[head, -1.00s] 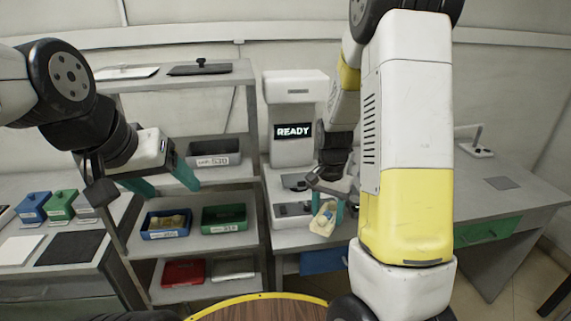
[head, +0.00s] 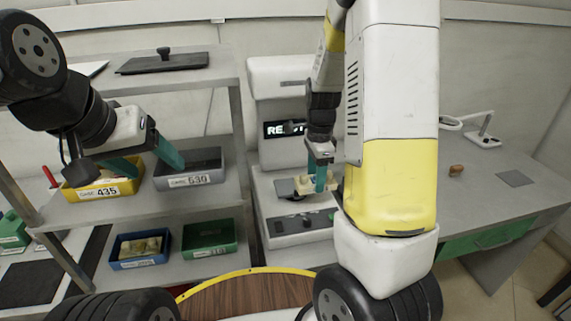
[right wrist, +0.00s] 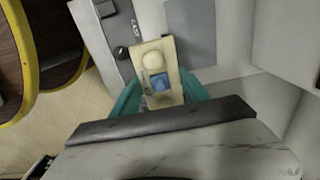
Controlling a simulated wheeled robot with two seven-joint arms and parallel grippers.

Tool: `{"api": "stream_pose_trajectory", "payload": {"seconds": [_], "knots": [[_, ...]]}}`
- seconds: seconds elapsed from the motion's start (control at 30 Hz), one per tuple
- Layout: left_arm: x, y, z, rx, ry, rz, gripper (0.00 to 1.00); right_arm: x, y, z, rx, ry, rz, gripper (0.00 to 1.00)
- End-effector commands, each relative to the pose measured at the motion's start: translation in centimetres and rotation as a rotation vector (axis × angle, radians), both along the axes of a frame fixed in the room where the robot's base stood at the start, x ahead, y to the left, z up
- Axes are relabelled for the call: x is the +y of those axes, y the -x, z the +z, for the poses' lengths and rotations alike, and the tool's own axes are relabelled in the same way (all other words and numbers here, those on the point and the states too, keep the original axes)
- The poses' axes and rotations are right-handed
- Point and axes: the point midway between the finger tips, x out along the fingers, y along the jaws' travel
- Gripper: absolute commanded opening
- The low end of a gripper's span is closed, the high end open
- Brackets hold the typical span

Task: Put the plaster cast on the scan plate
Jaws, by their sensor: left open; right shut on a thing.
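The plaster cast (head: 306,185) is a cream block. In the right wrist view the cast (right wrist: 156,62) shows a round cream knob and a blue patch. My right gripper (head: 320,180) is shut on it, with teal fingers on either side. The cast is over the front part of the white scanner (head: 277,78), by the dark scan plate (head: 286,189), which it partly covers. I cannot tell if they touch. In the right wrist view a grey plate (right wrist: 190,32) lies beside the cast. My left gripper (head: 146,163) is open and empty near the shelf bins.
A yellow bin (head: 103,190) and a grey bin (head: 190,178) stand on the shelf. Blue (head: 140,261) and green (head: 208,251) bins sit below. A round wooden table (head: 245,297) is in front. The desk (head: 480,165) at right is mostly clear.

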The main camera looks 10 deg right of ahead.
Motion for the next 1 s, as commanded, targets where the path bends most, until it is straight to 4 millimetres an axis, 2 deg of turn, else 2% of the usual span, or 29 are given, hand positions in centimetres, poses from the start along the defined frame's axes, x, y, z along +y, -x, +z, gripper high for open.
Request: {"api": "stream_pose_trajectory", "payload": {"seconds": [0.1,0.3,0.57,0.8,1.0], "knots": [[0.0,0.0,0.0,0.0,0.0,0.0,0.68,1.7,-2.8,-0.4,0.001,0.001,0.002,0.04],[0.0,0.0,0.0,0.0,0.0,0.0,0.68,3.5,-5.9,-0.6,-0.001,0.0,0.0,0.04],[0.0,0.0,0.0,0.0,0.0,0.0,0.68,4.5,-7.2,-0.8,0.0,-0.001,0.002,0.04],[0.0,0.0,0.0,0.0,0.0,0.0,0.68,4.4,-7.1,-3.9,0.003,0.0,0.0,0.04],[0.0,0.0,0.0,0.0,0.0,0.0,0.68,4.4,-7.2,-4.3,-0.001,-0.001,0.001,0.04]]}}
